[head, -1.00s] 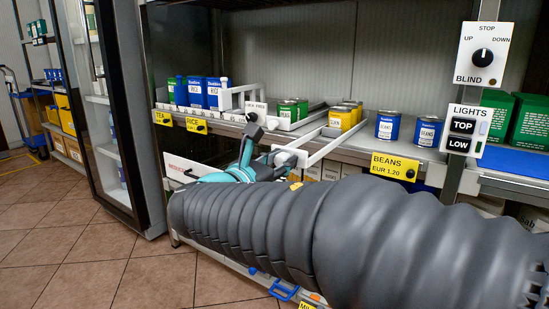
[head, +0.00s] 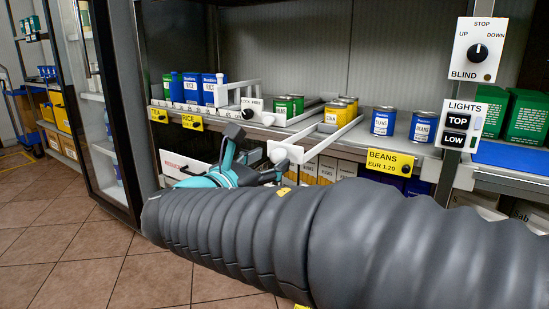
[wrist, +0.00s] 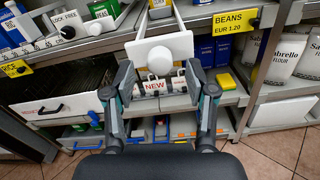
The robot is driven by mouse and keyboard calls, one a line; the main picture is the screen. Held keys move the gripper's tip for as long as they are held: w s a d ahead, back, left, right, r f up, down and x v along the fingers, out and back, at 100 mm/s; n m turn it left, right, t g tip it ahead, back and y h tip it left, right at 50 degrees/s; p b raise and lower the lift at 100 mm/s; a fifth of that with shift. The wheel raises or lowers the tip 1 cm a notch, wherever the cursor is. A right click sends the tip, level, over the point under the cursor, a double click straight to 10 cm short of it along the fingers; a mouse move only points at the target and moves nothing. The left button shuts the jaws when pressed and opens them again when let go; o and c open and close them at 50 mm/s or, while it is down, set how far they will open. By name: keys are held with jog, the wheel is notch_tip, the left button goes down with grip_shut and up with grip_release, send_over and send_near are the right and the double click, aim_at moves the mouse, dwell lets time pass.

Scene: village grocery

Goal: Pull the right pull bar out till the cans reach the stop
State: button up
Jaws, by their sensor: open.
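The right pull bar (head: 285,152) is a white frame with two long rails. Its front end sticks out past the shelf edge, with yellow cans (head: 342,111) between the rails further back. In the wrist view its white front plate (wrist: 132,50) carries a pale round knob (wrist: 160,60). My gripper (wrist: 158,92) is open and empty, one finger on each side below the knob; I see no clear contact. In the head view my gripper (head: 257,150) is just left of the bar's front, partly hidden by my arm.
To the left is another bar with a LOCK/FREE plate (head: 252,104) and green cans (head: 290,105). Blue bean cans (head: 384,121) stand to the right, above the BEANS label (head: 390,162). A lower shelf drawer (wrist: 55,107) is at left.

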jog(key=v, duration=0.8)
jog(key=shift+s+a, duration=0.25)
jog(key=shift+s, duration=0.05)
